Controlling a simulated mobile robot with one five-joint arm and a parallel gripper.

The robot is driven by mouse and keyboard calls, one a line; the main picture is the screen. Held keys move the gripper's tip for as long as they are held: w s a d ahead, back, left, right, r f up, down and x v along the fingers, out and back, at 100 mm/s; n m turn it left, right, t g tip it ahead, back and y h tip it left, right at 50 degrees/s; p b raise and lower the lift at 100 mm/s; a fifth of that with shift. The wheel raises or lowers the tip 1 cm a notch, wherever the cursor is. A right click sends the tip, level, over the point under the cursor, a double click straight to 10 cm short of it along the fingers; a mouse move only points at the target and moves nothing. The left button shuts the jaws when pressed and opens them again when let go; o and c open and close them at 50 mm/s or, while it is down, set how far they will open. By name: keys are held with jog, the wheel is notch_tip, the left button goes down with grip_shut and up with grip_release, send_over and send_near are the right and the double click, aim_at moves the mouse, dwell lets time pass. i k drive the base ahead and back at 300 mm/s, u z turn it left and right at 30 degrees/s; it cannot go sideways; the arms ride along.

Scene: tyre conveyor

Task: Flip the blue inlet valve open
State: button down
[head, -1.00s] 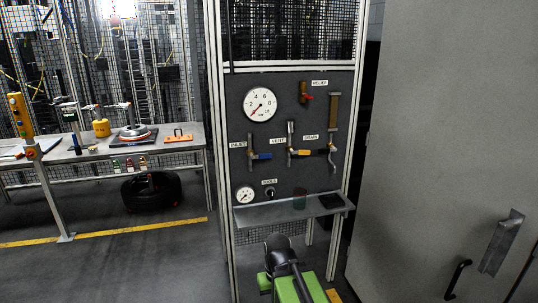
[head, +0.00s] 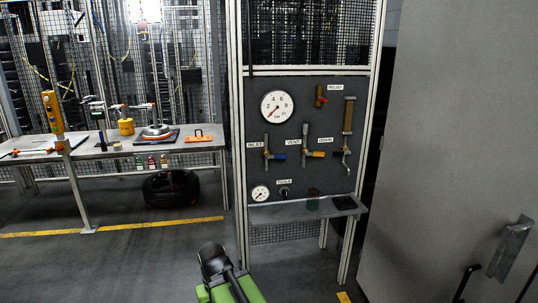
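The blue inlet valve handle (head: 279,156) sits on the dark panel (head: 330,110), just right of the INLET label (head: 254,145). The handle points sideways to the right, across its upright pipe. The large gauge (head: 277,107) above has a red needle pointing to the lower left. My dark and green arm shows at the bottom centre, below and in front of the panel, well apart from the valve. My gripper's fingers cannot be made out.
A workbench (head: 100,150) stands at the left with a tyre (head: 171,188) beneath. A grey cabinet door (head: 450,150) fills the right. The floor between is clear.

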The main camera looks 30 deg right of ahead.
aim_at(280, 156)
jog(key=i, duration=1)
jog(key=u, duration=0.05)
